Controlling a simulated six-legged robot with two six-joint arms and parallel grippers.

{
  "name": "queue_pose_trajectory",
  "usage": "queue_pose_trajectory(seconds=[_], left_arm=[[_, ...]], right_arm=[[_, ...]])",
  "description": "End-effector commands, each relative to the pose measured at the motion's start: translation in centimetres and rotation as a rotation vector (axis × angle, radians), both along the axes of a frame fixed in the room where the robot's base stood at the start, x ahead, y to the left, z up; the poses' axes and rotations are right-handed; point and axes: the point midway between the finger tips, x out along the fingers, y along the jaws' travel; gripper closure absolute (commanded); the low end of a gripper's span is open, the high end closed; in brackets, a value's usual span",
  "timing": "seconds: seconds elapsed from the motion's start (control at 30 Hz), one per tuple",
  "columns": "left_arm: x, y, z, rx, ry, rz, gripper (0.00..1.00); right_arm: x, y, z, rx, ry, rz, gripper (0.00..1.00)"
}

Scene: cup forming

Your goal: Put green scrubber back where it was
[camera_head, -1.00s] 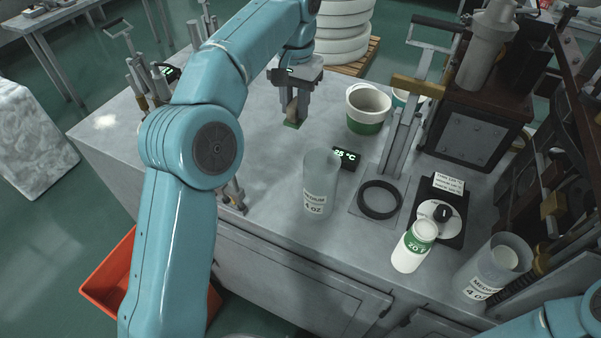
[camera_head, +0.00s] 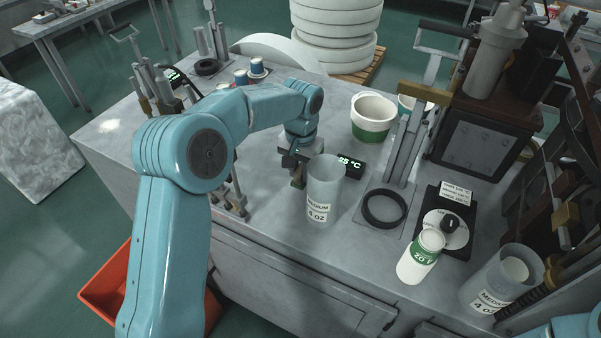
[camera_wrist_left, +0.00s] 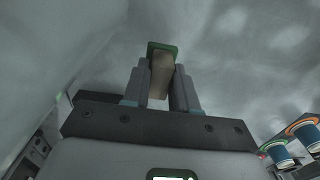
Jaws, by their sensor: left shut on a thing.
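My left gripper (camera_head: 298,172) is shut on the green scrubber, which has a tan handle block and a green pad at its end. In the left wrist view the scrubber (camera_wrist_left: 161,72) sits between the two fingers (camera_wrist_left: 160,85), green pad outward. In the head view only a small part of the scrubber (camera_head: 298,183) shows below the fingers, just left of the clear "MEDIUM 4 OZ" cup. I cannot tell whether the pad touches the table. Part of my right arm shows at the lower right edge; its gripper is out of view.
The clear cup (camera_head: 323,190) stands close to my left gripper, with the 25 °C display (camera_head: 350,164) behind it.

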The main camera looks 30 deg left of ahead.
Motion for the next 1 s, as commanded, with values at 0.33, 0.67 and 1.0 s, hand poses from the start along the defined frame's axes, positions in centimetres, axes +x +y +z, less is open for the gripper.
queue_pose_trajectory(seconds=[0.33,0.67,1.0], left_arm=[[0.1,0.0,-1.9,0.0,-0.001,0.0,0.97],[0.1,0.0,-2.2,0.0,0.0,0.0,0.47],[0.1,0.0,-1.4,0.001,-0.002,0.0,0.47]], right_arm=[[0.0,0.0,0.3,0.0,0.0,0.0,0.57],[0.0,0.0,0.0,0.0,0.0,0.0,0.57],[0.0,0.0,0.1,0.0,0.0,0.0,0.57]])
